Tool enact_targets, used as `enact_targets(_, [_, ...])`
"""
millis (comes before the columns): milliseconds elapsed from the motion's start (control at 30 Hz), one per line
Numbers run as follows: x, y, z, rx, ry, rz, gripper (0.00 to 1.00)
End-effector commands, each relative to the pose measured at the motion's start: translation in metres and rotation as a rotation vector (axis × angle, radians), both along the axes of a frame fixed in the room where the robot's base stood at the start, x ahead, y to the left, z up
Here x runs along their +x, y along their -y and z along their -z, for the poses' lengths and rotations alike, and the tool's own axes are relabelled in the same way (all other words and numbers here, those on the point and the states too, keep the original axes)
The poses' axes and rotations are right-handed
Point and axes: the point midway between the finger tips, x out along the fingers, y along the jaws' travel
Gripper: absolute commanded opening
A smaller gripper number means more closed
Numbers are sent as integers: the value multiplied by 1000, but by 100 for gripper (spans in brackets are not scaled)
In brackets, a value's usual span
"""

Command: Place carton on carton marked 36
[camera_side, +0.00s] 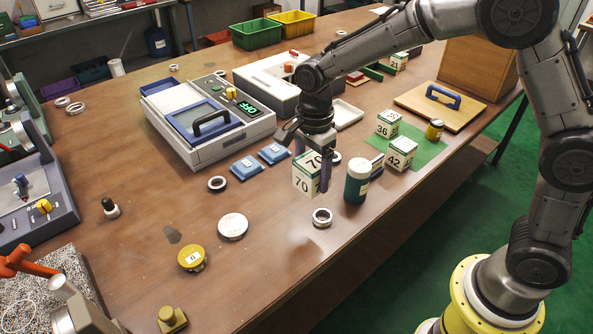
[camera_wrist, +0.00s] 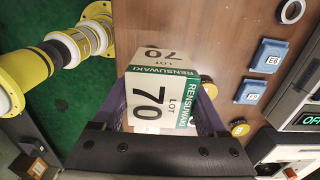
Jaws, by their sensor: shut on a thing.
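A white carton marked 70 (camera_side: 305,179) with a green band is between the two purple fingers of my gripper (camera_side: 314,172), which is shut on it. The held carton fills the middle of the wrist view (camera_wrist: 160,98), with LOT and 70 readable; its underside is hidden. I cannot tell for sure how high it is above the table. The carton marked 36 (camera_side: 387,125) stands upright on a green mat (camera_side: 425,151), to the right of and behind my gripper. Its top looks clear.
A carton marked 42 (camera_side: 401,155) stands in front of the 36 carton. A dark green-and-white jar (camera_side: 357,182) stands just right of the held carton. A board with a blue handle (camera_side: 441,98) lies behind.

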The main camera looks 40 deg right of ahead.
Motion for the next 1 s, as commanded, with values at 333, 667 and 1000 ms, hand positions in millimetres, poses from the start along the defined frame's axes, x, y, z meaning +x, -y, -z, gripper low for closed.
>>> enact_targets(333, [-13, 3, -10, -3, -17, -141, 0])
enact_targets(667, [15, 56, -39, 1, -24, -345, 0])
enact_targets(1000, [36, 194, -69, 6, -15, -317, 0])
